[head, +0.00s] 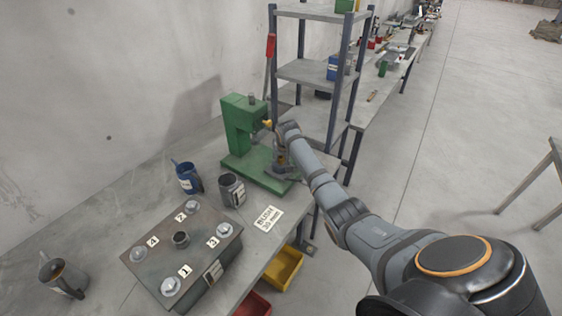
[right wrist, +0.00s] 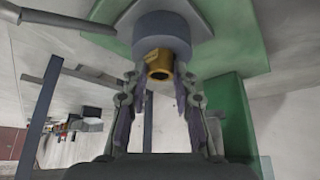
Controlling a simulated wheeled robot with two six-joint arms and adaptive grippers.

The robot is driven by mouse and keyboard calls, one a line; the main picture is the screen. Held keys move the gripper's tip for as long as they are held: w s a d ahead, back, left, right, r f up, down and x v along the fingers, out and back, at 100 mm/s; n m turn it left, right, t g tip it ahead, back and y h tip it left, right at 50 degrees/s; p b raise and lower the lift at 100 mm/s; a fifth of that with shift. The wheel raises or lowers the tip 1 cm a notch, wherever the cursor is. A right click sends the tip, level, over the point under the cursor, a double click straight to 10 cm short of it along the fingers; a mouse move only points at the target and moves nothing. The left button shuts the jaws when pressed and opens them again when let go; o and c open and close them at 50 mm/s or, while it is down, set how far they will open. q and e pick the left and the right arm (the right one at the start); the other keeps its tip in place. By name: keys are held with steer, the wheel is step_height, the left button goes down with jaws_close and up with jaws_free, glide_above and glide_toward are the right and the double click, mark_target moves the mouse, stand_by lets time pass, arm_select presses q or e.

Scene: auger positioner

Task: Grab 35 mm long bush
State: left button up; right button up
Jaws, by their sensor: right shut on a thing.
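My right gripper (head: 281,153) reaches down at the green press (head: 240,130), above its base. In the right wrist view, its two fingers (right wrist: 162,80) are around a brass-coloured bush (right wrist: 159,66) with a round hole. It is shut on this bush, against a grey cylindrical part (right wrist: 161,38). Finger contact is hard to see. The bush's length cannot be read. In the head view the gripper mostly hides this spot. A paper label reading "BUSH" (head: 269,219) lies on the table in front of the press. My left gripper is not in view.
A metal plate fixture (head: 150,254) with several numbered bolts is at the front left. A grey mug (head: 232,190) and a blue mug (head: 187,178) stand between it and the press. A shelf rack (head: 305,72) stands close behind the arm. Yellow (head: 283,268) and red bins sit below the table edge.

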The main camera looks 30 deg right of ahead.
jaws_close()
steer(key=shift+r, duration=0.2)
step_height(320, 180, up, 2)
steer(key=shift+r+b, duration=0.1)
steer(key=shift+b, duration=1.05)
steer(key=s+d+r+b, duration=0.2)
steer(key=s+r+b, duration=0.2)
steer(key=s+r, duration=0.6)
steer(key=shift+s+r, duration=0.25)
steer(key=shift+s, duration=1.7)
